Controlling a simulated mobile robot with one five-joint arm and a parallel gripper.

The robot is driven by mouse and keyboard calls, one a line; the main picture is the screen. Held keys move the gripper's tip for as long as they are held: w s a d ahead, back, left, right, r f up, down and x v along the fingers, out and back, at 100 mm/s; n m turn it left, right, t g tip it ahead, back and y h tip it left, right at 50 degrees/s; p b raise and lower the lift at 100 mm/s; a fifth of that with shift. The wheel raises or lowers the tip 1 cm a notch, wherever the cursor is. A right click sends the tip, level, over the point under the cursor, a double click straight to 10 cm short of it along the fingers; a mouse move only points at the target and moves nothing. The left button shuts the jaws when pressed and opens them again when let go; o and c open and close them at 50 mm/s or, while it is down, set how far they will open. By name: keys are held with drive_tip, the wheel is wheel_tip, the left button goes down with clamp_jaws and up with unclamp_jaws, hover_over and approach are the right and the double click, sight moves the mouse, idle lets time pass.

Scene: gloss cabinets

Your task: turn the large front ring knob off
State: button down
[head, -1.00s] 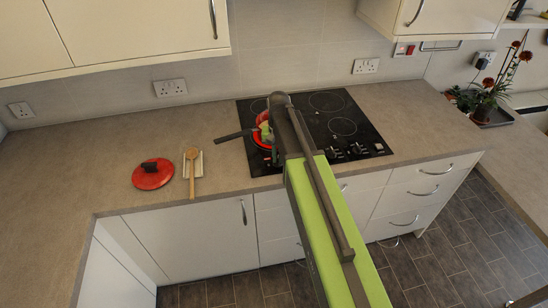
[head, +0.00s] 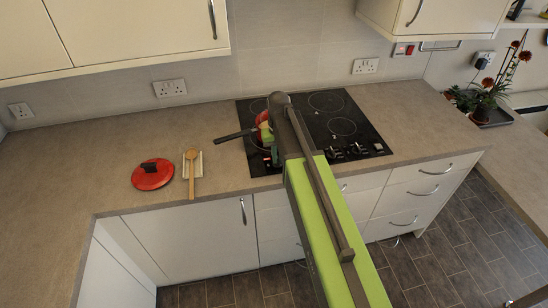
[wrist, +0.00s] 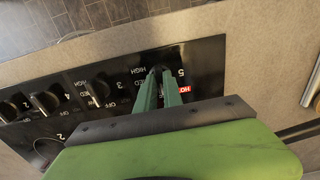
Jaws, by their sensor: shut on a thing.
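My gripper (wrist: 161,80), with green fingers, is shut on a dark knob (wrist: 157,69) at one end of the control row, beside the printed 5 and HIGH. The fingers hide most of that knob, so its setting cannot be read. A red HOT sign (wrist: 184,90) shows beside the fingers. Several other knobs, such as one nearby (wrist: 98,89), stand along the black panel. In the head view my arm hides the held knob, and the black hob (head: 344,128) carries a red pan (head: 262,118) at its left, partly behind my gripper.
The pan's dark handle (head: 232,136) sticks out left over the hob edge. A red lid (head: 152,174) and a wooden spoon (head: 192,172) on a pale rest lie on the worktop (head: 90,160) to the left. Drawers with metal handles are below the hob.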

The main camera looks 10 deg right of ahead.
sight(278, 159)
drive_tip(key=shift+w, duration=0.2)
drive_tip(key=c, duration=1.5)
unclamp_jaws()
drive_tip(key=shift+f, duration=0.1)
wheel_tip(278, 159, up, 18)
drive_tip(key=p, duration=1.7)
drive_tip(key=shift+f, duration=0.2)
